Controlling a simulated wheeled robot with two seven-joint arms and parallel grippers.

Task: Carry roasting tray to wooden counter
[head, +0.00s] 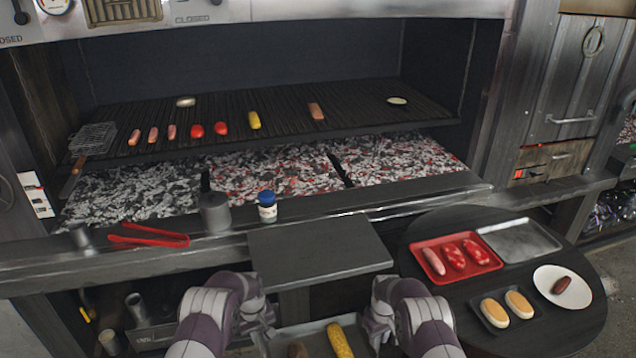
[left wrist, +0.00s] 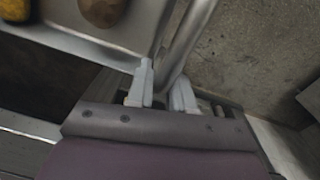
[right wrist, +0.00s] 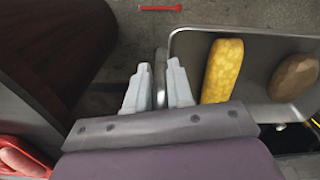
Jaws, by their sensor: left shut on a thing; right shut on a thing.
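The metal roasting tray (head: 312,338) is at the bottom edge of the head view, partly cut off. It holds a yellow corn cob (head: 340,341) and a brown potato (head: 297,350); they also show in the right wrist view, corn (right wrist: 222,70) and potato (right wrist: 294,78). My left gripper (head: 264,328) is shut on the tray's left side; in the left wrist view its fingers (left wrist: 163,92) close at the tray's edge. My right gripper (head: 376,328) is shut on the tray's right side; its fingers (right wrist: 160,85) show in the right wrist view. I cannot identify a wooden counter for certain.
A flat grey board (head: 318,250) juts out from the grill ledge, bare. The dark round table (head: 490,290) at right holds a red tray (head: 448,282), an empty metal tray (head: 520,240), a bun tray (head: 483,318) and a plate (head: 545,281). Red tongs (head: 150,238) lie on the ledge.

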